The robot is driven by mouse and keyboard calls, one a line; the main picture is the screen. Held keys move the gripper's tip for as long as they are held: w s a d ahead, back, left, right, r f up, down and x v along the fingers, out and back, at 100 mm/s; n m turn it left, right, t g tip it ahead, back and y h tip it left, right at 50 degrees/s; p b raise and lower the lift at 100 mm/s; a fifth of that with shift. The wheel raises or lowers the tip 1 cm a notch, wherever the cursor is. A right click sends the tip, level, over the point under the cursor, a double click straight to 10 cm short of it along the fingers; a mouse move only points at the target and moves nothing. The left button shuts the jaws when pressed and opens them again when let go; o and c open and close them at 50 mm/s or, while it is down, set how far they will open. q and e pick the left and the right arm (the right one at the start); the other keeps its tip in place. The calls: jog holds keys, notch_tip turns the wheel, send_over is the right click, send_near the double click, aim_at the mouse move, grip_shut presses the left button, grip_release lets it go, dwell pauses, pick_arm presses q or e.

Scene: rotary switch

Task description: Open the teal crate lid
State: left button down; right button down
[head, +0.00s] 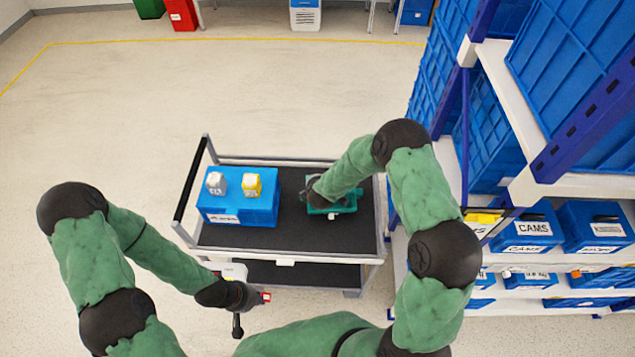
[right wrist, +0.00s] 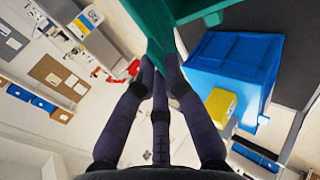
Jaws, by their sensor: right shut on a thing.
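The teal crate (head: 346,206) sits on the right part of the cart's black top. My right gripper (head: 313,196) reaches over its left side, and my forearm hides part of it. In the right wrist view, the right gripper's fingers (right wrist: 158,72) close on a teal edge (right wrist: 158,30), seemingly the crate's lid. I cannot tell how far the lid is raised. My left gripper (head: 250,306) is empty at the cart's front left, its dark fingers spread apart, away from the crate.
A blue box (head: 238,211) with a grey item (head: 216,183) and a yellow item (head: 252,185) on top stands left of the crate. The cart (head: 290,240) has rails and a lower shelf. A rack with blue bins (head: 525,235) stands close on the right. Floor behind is clear.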

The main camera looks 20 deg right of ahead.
jog(key=shift+s+d+r, duration=0.1)
jog(key=shift+s, duration=0.05)
dwell(0.4)
jog(key=c, duration=1.3)
grip_release()
jog(key=v, duration=1.2)
